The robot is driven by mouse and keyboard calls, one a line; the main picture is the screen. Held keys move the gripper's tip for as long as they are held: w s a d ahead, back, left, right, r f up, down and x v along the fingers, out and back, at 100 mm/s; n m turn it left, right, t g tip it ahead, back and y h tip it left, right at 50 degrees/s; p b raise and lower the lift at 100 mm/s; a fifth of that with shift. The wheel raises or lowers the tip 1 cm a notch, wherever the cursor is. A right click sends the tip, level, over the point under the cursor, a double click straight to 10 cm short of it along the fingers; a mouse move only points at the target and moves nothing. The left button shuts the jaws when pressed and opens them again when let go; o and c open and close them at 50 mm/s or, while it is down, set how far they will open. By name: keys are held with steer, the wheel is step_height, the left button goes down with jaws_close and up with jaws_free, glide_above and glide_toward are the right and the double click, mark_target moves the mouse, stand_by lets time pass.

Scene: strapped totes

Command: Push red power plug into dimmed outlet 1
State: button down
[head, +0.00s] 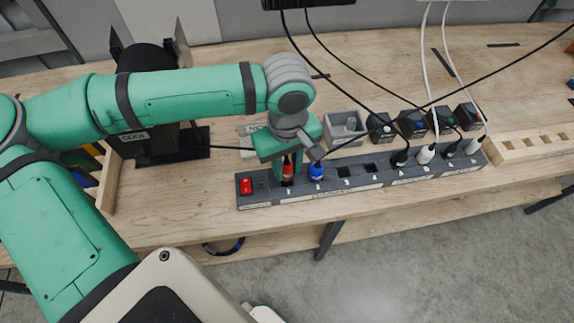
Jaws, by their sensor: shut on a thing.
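The red power plug (288,168) is at the left end of the dark power strip (262,198), over the first outlet position beside the red switch. My gripper (288,165) points down and is shut on the red plug, covering much of it. The plug looks upright, at or just above the strip; I cannot tell how deep it sits. The outlet under it is hidden. A blue plug (316,172) stands in the position just to the right.
A lit red switch (246,186) is left of the plug. Black and white plugs (425,154) with cables fill the strip's right part. Behind are a grey bin (345,128) and several black adapters (411,124). A wooden rack (530,146) stands right. Cables cross overhead.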

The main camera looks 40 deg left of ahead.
steer(key=shift+f, duration=1.65)
stand_by(0.4)
steer(key=c, duration=1.4)
jaws_free()
steer(key=shift+o, duration=0.2)
step_height(320, 180, up, 11)
steer(key=shift+f, duration=0.1)
